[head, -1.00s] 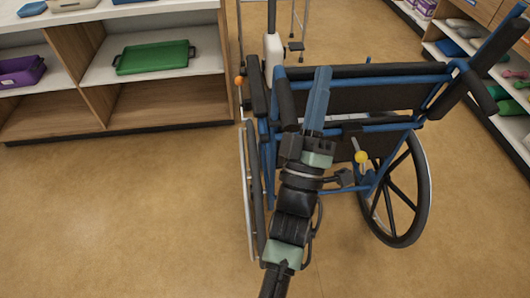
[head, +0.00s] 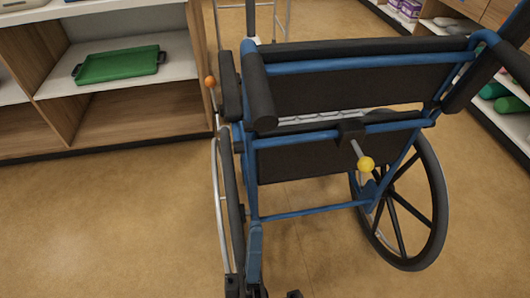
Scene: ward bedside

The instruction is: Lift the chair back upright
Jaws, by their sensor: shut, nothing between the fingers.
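The chair is a wheelchair with a blue frame and black panels, seen from behind in the head view. Its back (head: 365,88) has a black upper panel between blue bars, with a black push handle at each side; I cannot tell its exact tilt. A lever with a yellow knob (head: 365,164) sticks out from the lower part behind the seat. An orange knob (head: 210,82) shows at the left side.
A wooden shelf unit with a green tray (head: 120,64) stands at the left. Another shelf with green rolls (head: 508,104) stands at the right. A metal walking frame (head: 285,20) is behind the chair. The floor (head: 110,220) at the lower left is clear.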

